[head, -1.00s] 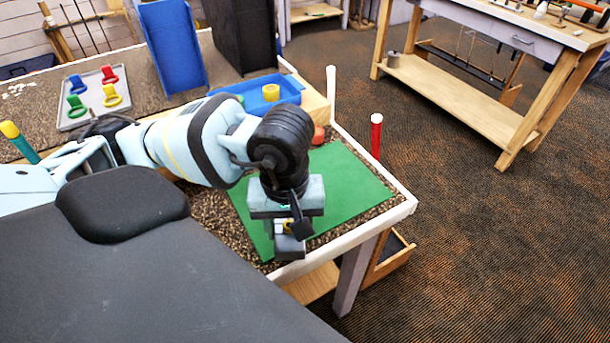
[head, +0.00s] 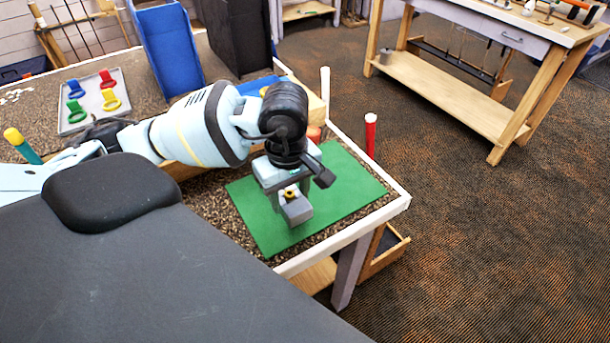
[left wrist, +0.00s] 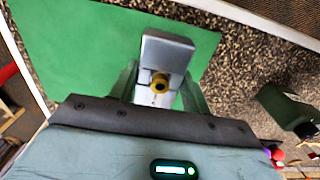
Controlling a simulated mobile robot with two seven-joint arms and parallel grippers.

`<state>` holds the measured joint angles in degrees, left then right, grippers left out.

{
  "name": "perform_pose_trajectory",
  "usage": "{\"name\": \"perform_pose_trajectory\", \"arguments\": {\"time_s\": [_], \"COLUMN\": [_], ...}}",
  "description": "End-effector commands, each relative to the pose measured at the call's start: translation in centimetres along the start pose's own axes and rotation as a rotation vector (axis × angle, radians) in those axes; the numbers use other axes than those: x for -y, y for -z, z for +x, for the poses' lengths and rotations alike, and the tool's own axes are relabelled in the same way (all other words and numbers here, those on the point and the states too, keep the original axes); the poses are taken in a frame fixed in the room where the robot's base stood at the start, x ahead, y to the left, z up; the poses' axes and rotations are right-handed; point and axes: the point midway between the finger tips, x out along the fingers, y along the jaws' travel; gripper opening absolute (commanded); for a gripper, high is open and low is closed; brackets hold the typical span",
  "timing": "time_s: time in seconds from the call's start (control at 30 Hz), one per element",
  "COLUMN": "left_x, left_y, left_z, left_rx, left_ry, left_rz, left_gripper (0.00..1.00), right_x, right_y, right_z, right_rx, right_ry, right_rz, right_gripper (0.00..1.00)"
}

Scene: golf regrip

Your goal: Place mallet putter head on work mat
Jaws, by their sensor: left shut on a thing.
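The mallet putter head (head: 296,210) is a grey block with a yellow ring and dark hole on top. My left gripper (head: 284,200) is shut on it, with the fingers on either side. In the left wrist view the putter head (left wrist: 165,52) shows between the fingers of my gripper (left wrist: 158,92). The green work mat (head: 345,185) lies on the bench corner, and it also shows in the left wrist view (left wrist: 75,45). The putter head is over the mat; I cannot tell whether it touches it. My right gripper is not in view.
A grey tray (head: 92,122) with coloured ring-shaped pieces lies at the bench's back left. A blue bin (head: 167,50) and a black box (head: 236,35) stand behind my arm. A red post (head: 370,135) rises by the bench's right edge. The mat's right part is clear.

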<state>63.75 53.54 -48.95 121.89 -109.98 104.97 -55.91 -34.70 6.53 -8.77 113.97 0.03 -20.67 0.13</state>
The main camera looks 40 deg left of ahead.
Motion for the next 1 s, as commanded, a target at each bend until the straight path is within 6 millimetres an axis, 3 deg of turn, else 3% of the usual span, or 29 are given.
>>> {"name": "perform_pose_trajectory", "arguments": {"time_s": [0.4, 0.87, 1.0], "left_x": [-5.9, -7.2, -7.2], "left_y": [4.6, 5.6, 5.7], "left_z": [0.6, 0.8, 2.5], "left_rx": [0.001, 0.001, 0.002], "left_ry": [-0.002, -0.002, 0.001], "left_rz": [0.0, 0.002, 0.003], "left_gripper": [0.14, 0.14, 0.14], "right_x": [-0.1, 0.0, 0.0], "right_y": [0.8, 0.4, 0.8], "right_z": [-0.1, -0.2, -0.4], "right_rx": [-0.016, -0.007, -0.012], "right_ry": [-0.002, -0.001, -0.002], "right_rz": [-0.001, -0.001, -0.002], "right_gripper": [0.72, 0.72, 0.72]}}
